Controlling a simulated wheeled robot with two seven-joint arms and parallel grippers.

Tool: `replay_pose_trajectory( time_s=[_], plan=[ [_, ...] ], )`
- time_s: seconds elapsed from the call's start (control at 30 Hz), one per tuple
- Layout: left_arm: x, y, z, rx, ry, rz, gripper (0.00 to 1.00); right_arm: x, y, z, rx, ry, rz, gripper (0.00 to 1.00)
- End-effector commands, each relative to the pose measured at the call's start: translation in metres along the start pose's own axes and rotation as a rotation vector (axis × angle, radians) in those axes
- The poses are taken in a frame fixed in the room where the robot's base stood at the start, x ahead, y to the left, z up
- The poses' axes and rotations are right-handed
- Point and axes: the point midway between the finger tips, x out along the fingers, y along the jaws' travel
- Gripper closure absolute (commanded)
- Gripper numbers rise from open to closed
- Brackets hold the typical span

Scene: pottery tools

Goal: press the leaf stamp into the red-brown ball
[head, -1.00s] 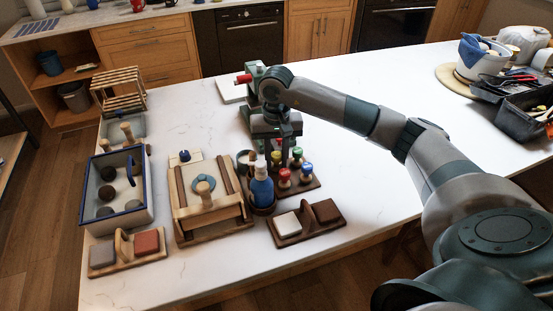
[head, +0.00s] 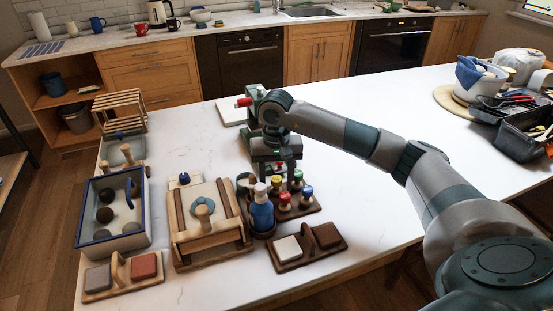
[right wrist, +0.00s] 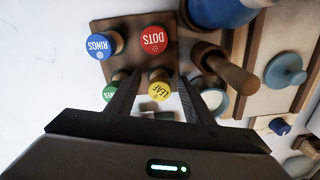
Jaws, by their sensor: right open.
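The leaf stamp (right wrist: 160,88) has a yellow knob marked LEAF. It stands in a dark wooden rack and also shows in the head view (head: 276,181). My right gripper (right wrist: 159,78) is open, with one finger on each side of the leaf stamp's knob. In the head view my right gripper (head: 275,166) is over the far side of the stamp rack. Several dark balls (head: 106,194) lie in the blue-rimmed box at the left; I cannot tell which is red-brown. My left gripper is not in view.

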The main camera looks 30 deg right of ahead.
Motion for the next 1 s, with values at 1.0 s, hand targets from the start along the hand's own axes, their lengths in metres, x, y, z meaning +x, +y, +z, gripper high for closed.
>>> replay_pose_trajectory(
  time_s=[1.0],
  plan=[
    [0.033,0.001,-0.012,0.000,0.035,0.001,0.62,-0.144,0.000,-0.001,0.001,0.004,0.000,0.53]
  ],
)
